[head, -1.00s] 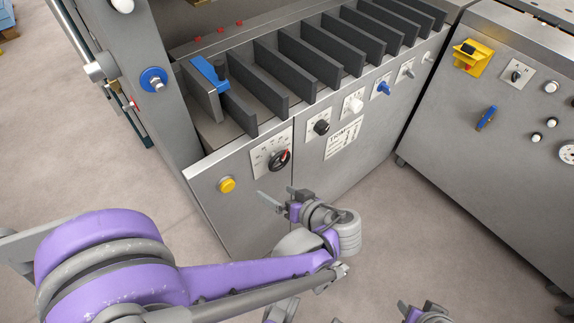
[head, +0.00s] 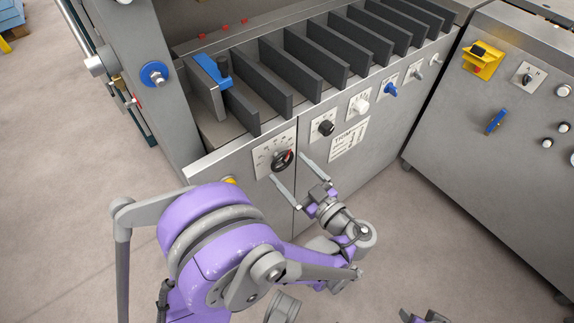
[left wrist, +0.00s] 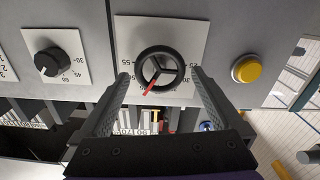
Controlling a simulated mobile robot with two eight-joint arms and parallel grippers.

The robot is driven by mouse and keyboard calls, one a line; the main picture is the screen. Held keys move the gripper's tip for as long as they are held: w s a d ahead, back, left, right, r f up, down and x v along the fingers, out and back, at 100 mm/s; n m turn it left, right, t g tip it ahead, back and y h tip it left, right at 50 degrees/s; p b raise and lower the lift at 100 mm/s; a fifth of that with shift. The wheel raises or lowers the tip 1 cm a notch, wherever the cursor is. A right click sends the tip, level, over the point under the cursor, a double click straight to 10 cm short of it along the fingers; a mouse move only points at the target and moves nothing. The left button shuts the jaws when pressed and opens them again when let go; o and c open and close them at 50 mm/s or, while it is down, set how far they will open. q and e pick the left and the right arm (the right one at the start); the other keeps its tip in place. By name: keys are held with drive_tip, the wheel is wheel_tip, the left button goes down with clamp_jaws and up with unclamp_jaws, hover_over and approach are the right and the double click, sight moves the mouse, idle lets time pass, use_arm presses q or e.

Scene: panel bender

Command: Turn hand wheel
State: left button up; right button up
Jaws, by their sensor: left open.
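The hand wheel (head: 282,161) is a small black wheel with a red mark, on a white dial plate on the machine's front. In the left wrist view the wheel (left wrist: 162,68) shows three spokes, with the red pointer toward the lower left. My left gripper (head: 290,167) is open in front of the wheel. In the left wrist view the fingers of my gripper (left wrist: 160,74) stand on either side of the wheel; I cannot tell whether they touch it. My right gripper (head: 425,316) shows only partly at the bottom edge.
A black knob (head: 325,128) sits right of the wheel, with a white knob (head: 360,105) and a blue knob (head: 390,90) beyond. A yellow button (left wrist: 246,69) is beside the wheel plate. A second cabinet (head: 470,130) stands right. Floor in front is clear.

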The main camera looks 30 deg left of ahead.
use_arm(q)
drive_tip(key=shift+x, duration=1.15)
drive_tip(key=c, duration=1.1)
drive_tip(key=shift+m, duration=0.4)
drive_tip(key=m, duration=1.1)
